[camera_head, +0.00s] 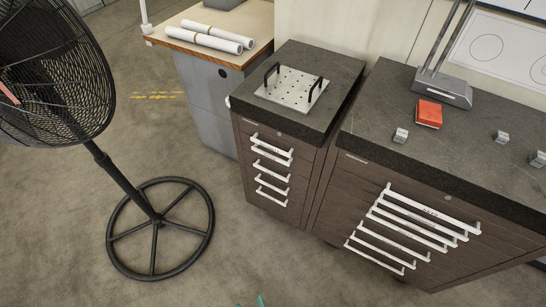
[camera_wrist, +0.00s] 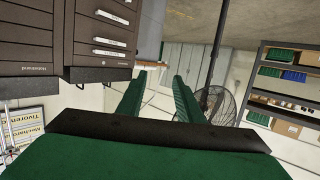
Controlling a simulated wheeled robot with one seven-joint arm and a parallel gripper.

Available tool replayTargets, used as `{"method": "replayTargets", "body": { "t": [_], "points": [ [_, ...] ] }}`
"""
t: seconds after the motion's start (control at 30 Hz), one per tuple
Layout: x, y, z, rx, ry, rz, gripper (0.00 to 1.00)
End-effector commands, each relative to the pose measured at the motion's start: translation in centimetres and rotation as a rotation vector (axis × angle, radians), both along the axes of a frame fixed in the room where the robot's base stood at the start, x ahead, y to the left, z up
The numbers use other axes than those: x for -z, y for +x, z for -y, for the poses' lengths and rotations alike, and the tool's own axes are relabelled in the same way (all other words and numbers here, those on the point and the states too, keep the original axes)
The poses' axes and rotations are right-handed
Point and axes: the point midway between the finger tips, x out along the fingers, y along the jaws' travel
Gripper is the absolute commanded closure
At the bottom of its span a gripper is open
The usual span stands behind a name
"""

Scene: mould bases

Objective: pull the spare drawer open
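The spare drawer is not marked out by any label I can read. A narrow brown drawer cabinet (camera_head: 286,165) has a column of white bar handles (camera_head: 271,163), and its drawers look shut. A wider brown drawer cabinet (camera_head: 400,220) stands right of it, also with white handles (camera_head: 415,225) and drawers that look shut. Only green tips of my gripper (camera_head: 250,301) show at the bottom edge of the head view. In the upside-down wrist view my gripper (camera_wrist: 158,95) has two green fingers wide apart with nothing between them. The cabinet drawers (camera_wrist: 102,35) show beyond, not touched.
A black pedestal fan (camera_head: 155,215) stands on the floor at left. A perforated plate with two black handles (camera_head: 291,88) lies on the narrow cabinet. A red block (camera_head: 428,113) and small metal blocks (camera_head: 401,135) lie on the wide one. The floor before the cabinets is clear.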

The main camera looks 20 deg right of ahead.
Motion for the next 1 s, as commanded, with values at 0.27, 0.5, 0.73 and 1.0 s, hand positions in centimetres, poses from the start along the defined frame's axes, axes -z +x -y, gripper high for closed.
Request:
{"method": "replayTargets", "body": {
  "t": [0.27,0.5,0.73,1.0],
  "points": [
    [5.5,4.7,0.0,-0.039,-0.245,-0.012,0.67],
    [10.6,11.5,1.7,-0.046,-0.549,-0.045,0.67],
    [13.3,19.0,5.1,-0.010,-0.852,-0.086,0.67],
    [12.7,28.4,10.9,0.086,-1.211,-0.145,0.67]
  ]
}}
